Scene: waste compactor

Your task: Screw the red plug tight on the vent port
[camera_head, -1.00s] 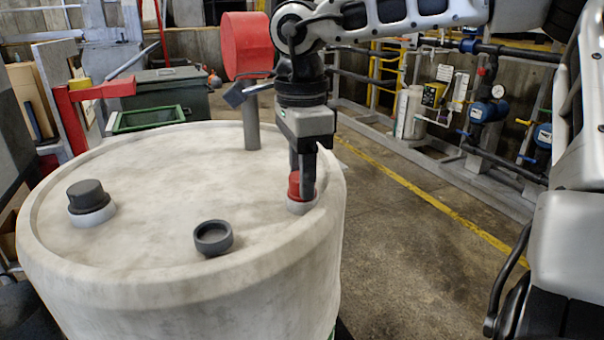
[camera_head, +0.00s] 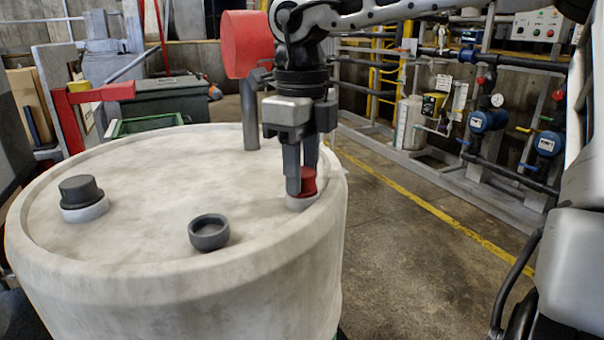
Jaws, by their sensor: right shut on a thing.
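The red plug (camera_head: 309,181) sits on a pale round port (camera_head: 303,203) near the right rim of the large whitish drum (camera_head: 140,235). I take this port to be the vent port. My right gripper (camera_head: 301,178) points straight down from above with its fingers on either side of the plug, shut on it. The near finger hides part of the plug. How tightly the plug sits cannot be seen. My left gripper is not in view.
A dark cap (camera_head: 82,190) stands on another port at the drum's left. An open grey ring-shaped cup (camera_head: 209,232) is on the drum's front part. A grey post (camera_head: 250,115) rises behind my right gripper. Pipes and gauges stand at the right back.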

